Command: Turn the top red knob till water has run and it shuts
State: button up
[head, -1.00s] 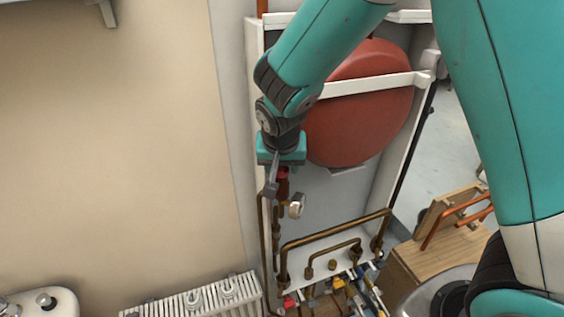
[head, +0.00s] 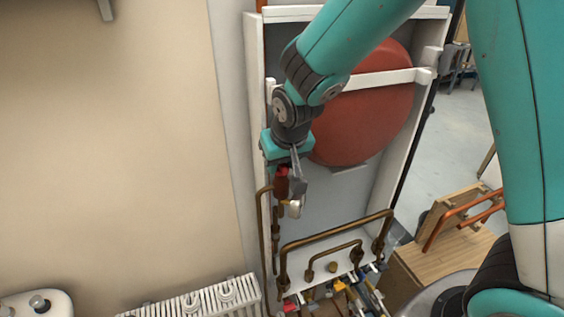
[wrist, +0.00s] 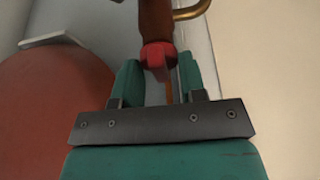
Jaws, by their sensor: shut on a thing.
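The top red knob (head: 282,176) sits on upright pipework at the left side of the open white cabinet. In the wrist view the red knob (wrist: 157,57) stands between my two teal fingers, with a brown-red valve body beyond it. My gripper (head: 289,172) reaches down to it from above and is shut on the knob. In the wrist view my gripper (wrist: 158,82) has one finger at each side of the knob. My gripper partly hides the knob in the head view. I see no running water.
A large red round tank (head: 365,125) fills the cabinet behind my arm. A silver fitting (head: 295,209) sticks out just below the knob. Copper pipes (head: 335,228) and small coloured valves lie lower down. A white radiator (head: 195,298) stands lower left; the beige wall is clear.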

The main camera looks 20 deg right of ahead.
jog(key=o, duration=0.6)
jog(key=b+v, duration=0.3)
jog(key=v, duration=1.4)
jog(key=shift+r, duration=0.25)
jog(key=s+a+f+n+g+y+b, duration=0.2)
jog(key=s+f, duration=0.4)
jog(key=s, duration=0.3)
jog(key=s+a+f+n+g+y+b, duration=0.2)
jog(key=s+f+n, duration=0.3)
jog(key=s, duration=0.4)
jog(key=shift+a+f+g+b, duration=0.15)
jog(key=shift+f+g+b, duration=0.25)
jog(key=shift+f, duration=0.45)
jog(key=shift+s, duration=0.1)
jog(key=shift+c, duration=0.4)
